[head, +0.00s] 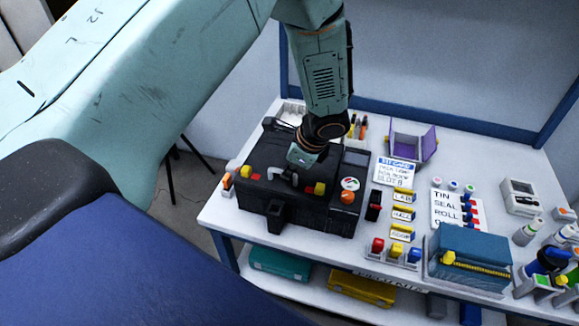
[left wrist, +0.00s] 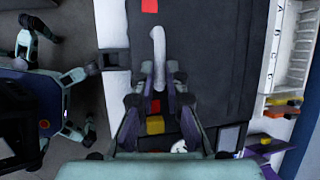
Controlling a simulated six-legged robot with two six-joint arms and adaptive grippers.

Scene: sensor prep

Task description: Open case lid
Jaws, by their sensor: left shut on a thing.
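The black case (head: 318,212) sits on the left part of the white workbench. A pale grey handle (head: 274,172) sticks up from its top. My left gripper (head: 296,172) comes down over the case at this handle. In the left wrist view the handle (left wrist: 157,45) runs between the two fingers of my left gripper (left wrist: 155,90), which is shut on it. Yellow and red pieces show on the case beside the handle. The lid looks flat, and I cannot tell whether it is raised at all. My right gripper is not in view.
A white card with blue heading (head: 396,171) and a purple open box (head: 413,143) stand right of the case. A blue box (head: 466,262) with a yellow strip is at the front right. Coloured blocks on small stands (head: 397,252) line the front edge.

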